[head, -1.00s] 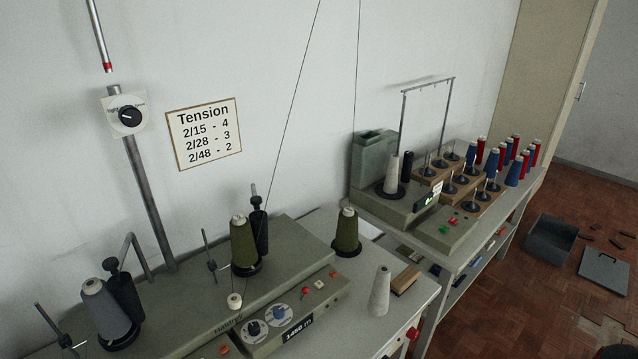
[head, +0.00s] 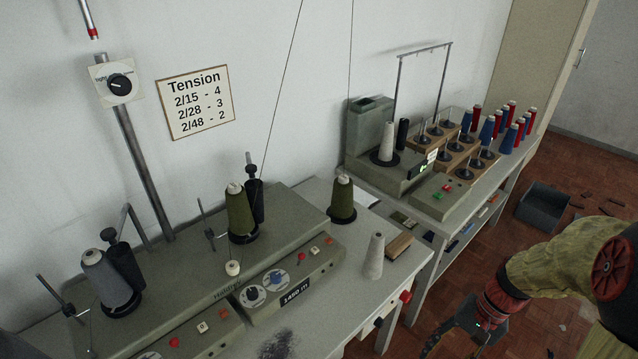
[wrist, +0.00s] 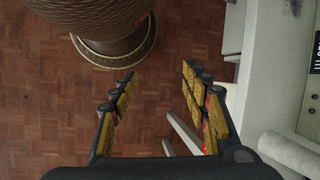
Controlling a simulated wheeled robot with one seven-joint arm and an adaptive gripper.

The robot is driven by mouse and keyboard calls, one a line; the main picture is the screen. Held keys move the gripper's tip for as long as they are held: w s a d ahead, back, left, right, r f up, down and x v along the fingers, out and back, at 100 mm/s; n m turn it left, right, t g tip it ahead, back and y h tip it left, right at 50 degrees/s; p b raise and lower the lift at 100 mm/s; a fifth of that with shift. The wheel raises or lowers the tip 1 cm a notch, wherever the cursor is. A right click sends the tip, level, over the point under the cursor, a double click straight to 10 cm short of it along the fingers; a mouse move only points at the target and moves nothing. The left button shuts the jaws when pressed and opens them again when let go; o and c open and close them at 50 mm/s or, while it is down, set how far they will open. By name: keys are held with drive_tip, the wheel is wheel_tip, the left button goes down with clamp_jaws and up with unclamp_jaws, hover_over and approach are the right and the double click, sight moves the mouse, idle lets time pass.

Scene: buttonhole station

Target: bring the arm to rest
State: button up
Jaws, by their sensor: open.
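My arm (head: 560,268) reaches in from the right edge in the head view, over the floor in front of the bench. My gripper hangs at its end near the bottom of that view, where its fingers are small and dark. In the wrist view my gripper (wrist: 158,92) is open, with its yellow-padded fingers well apart.
The winder table (head: 345,262), with a pale cone (head: 374,257) on it, is close to my arm; its edge shows right of the fingers in the wrist view (wrist: 236,45). A grey bin (head: 543,207) is on the floor.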

drive_tip(key=s+a+r+n+t+h, duration=0.1)
drive_tip(key=a+r+n+t+h, duration=0.1)
drive_tip(key=a+r, duration=0.4)
drive_tip(key=s+a+r+n+t+h, duration=0.1)
drive_tip(key=a+r+n+t, duration=0.4)
drive_tip(key=r, duration=1.1)
drive_tip(key=shift+s+a+r+n+h+p, duration=0.2)
drive_tip(key=shift+a+r+n+h+p, duration=0.2)
drive_tip(key=shift+a+n+h, duration=0.35)
drive_tip(key=shift+d, duration=0.1)
